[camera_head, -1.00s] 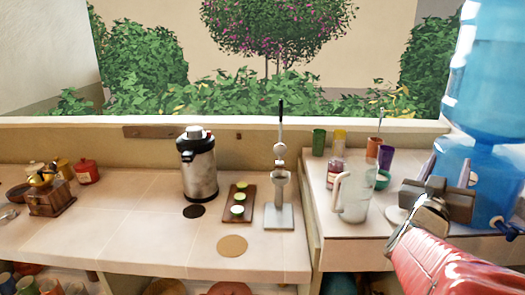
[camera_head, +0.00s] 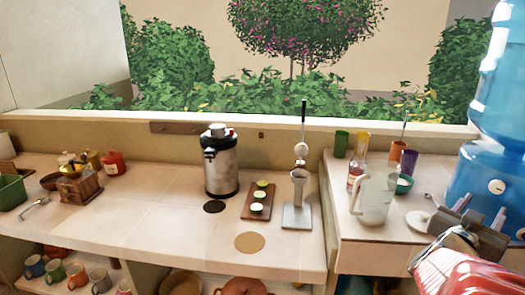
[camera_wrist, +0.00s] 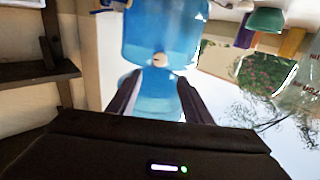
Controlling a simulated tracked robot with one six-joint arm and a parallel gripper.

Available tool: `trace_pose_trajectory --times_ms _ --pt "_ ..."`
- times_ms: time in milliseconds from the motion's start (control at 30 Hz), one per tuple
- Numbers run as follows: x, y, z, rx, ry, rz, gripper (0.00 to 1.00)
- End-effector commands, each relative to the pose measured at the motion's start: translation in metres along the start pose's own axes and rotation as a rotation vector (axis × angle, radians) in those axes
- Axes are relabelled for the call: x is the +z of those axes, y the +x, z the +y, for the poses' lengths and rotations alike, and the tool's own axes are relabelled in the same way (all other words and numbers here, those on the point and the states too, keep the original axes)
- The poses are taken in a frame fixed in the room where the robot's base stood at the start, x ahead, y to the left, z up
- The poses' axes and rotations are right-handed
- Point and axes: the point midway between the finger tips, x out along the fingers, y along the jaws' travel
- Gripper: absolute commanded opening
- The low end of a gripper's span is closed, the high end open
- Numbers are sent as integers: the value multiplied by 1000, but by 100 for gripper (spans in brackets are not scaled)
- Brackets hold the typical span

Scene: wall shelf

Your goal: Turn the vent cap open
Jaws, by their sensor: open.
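A small pale round cap, which looks like the vent cap (camera_head: 497,186), sits on the front of the blue water dispenser (camera_head: 470,185) at the right edge in the head view. In the wrist view the cap (camera_wrist: 159,60) shows as a small beige disc on the blue dispenser (camera_wrist: 150,30), near the picture's middle. My gripper (camera_head: 482,208) points at the dispenser from the front, at the lower right. Its two dark fingers (camera_wrist: 160,78) are spread apart, with nothing between them. The cap lies beyond the fingertips, roughly centred between them. Its turn position is too small to read.
A clear pitcher (camera_head: 375,203), a bottle (camera_head: 357,170) and several coloured cups stand on the right counter, left of my gripper. A steel airpot (camera_head: 220,165) and a lever press (camera_head: 298,195) stand on the left counter. A dark shelf (camera_wrist: 38,72) shows in the wrist view.

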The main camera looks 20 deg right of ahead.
Motion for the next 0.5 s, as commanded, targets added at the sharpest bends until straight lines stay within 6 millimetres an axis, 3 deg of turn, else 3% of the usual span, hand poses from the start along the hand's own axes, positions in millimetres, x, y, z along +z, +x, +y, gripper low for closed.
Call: trace_pose_trajectory --times_ms 500 --pt "1 54 1 3 -1 -2 46"
